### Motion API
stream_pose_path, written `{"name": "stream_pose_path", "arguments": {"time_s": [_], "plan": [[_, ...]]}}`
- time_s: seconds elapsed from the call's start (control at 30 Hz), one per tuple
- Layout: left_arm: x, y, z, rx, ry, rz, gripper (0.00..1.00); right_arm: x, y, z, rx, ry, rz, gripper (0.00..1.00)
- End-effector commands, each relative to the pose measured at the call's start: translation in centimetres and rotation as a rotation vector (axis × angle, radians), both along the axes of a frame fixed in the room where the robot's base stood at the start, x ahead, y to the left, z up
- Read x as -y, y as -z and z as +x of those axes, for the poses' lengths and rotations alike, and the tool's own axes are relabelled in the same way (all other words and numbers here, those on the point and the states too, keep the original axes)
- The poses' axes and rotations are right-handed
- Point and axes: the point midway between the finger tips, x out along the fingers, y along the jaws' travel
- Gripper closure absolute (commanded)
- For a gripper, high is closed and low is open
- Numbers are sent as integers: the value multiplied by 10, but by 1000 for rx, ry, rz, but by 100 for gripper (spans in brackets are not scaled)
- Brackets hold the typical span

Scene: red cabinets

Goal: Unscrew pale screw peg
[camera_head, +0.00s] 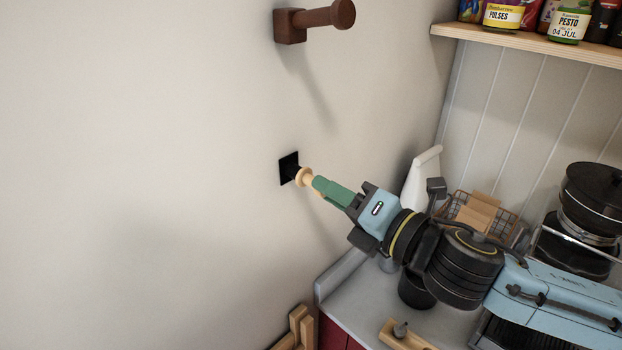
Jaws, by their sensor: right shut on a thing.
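The pale screw peg (304,177) sticks out from a black square mount (289,167) on the white wall, near the middle of the head view. Its wide pale collar shows close to the mount. My right gripper (322,186) comes in from the lower right, with its green fingers shut on the outer part of the peg. The fingers hide most of the peg's shaft. Whether the peg's threaded end sits fully in the mount cannot be seen. My left gripper is not in view.
A dark brown wall peg (318,16) juts out above. A shelf (540,44) with jars is at the upper right. The counter (352,298) below holds a white bottle (420,180), a wire basket (506,222) and stacked dark pots (590,200). The wall at left is clear.

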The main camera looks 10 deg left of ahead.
Motion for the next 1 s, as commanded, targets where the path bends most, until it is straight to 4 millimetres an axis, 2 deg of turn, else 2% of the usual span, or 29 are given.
{"name": "stream_pose_path", "arguments": {"time_s": [0.27,0.53,0.87,1.0], "plan": [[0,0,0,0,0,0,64,0,-1,0,21,1,-13,99],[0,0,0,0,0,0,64,1,-1,1,333,2,-240,99],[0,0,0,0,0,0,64,1,-1,0,377,2,-271,99],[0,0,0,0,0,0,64,1,-2,1,526,1,-379,99]]}}
